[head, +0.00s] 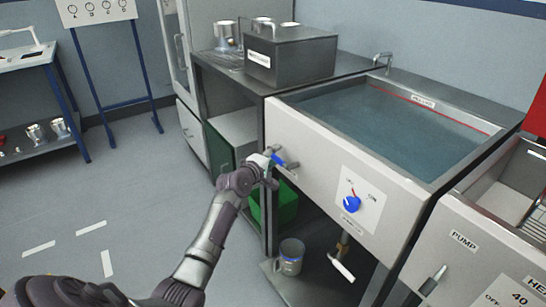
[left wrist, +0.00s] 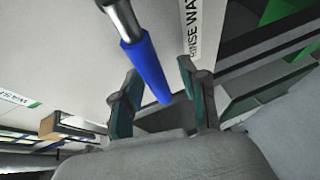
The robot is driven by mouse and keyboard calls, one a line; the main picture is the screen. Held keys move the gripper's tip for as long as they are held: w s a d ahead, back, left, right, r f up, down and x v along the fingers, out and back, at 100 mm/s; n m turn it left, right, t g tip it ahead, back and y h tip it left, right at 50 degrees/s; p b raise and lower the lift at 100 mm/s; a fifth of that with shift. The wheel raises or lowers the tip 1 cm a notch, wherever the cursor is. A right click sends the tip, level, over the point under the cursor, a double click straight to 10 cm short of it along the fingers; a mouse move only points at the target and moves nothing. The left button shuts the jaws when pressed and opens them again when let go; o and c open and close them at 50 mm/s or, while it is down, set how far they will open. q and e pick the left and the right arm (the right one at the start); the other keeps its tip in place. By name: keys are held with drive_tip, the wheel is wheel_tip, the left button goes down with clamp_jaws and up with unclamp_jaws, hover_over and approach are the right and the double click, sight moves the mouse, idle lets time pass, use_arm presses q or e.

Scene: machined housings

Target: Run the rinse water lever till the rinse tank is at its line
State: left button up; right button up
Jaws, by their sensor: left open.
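The rinse tank (head: 318,104) is a pale-fronted sink on the right of the head view, holding blue-grey water (head: 395,120). A red line (head: 405,95) runs along its inner wall, and the water surface looks slightly below it; the exact gap is hard to tell. The rinse water lever (head: 278,159) has a blue grip on a metal rod at the tank's left front. In the left wrist view the blue grip (left wrist: 147,68) reaches down between the fingers of my left gripper (left wrist: 162,78), which is open around it. My left gripper (head: 270,160) also shows in the head view. My right gripper is out of view.
A grey box (head: 290,55) stands on the counter behind. A jug (head: 290,257) is on the shelf below, near a green crate (head: 286,203). Floor at left is clear.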

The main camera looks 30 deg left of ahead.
use_arm(q)
drive_tip(key=s+r, duration=0.2)
drive_tip(key=s, duration=1)
drive_tip(key=shift+d, duration=0.45)
drive_tip(key=shift+w, duration=0.1)
idle(1.0)
